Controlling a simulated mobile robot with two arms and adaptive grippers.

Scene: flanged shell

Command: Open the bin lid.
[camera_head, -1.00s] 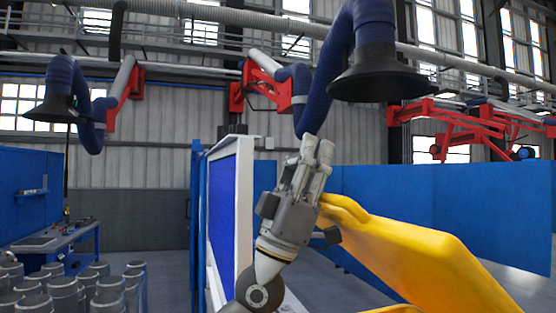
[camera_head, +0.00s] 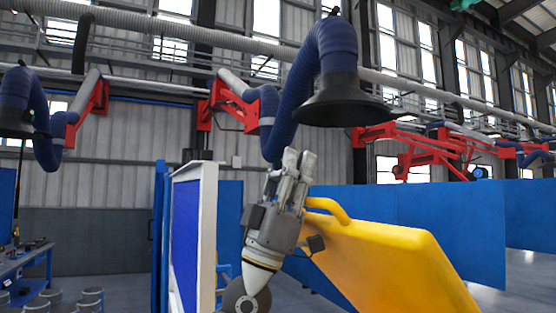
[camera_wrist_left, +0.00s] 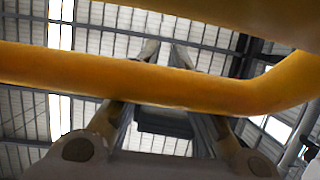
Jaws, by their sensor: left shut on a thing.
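The yellow bin lid (camera_head: 385,260) stands tilted up at the lower right of the head view, with its looped handle (camera_head: 330,207) at its upper left corner. My left gripper (camera_head: 298,158) points upward at that handle, with its fingers close together. In the left wrist view, the handle (camera_wrist_left: 190,90) crosses as a yellow bar in front of my left gripper's fingers (camera_wrist_left: 165,60), hiding their middle parts. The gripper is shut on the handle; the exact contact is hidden. The bin's body is not clearly seen. My right gripper is not in view.
A white-framed blue panel (camera_head: 207,235) stands close to the left of my left arm. A dark extraction hood (camera_head: 343,100) hangs above. Blue partitions (camera_head: 450,235) stand behind the lid. Metal cylinders (camera_head: 60,298) and a workbench (camera_head: 22,265) are at lower left.

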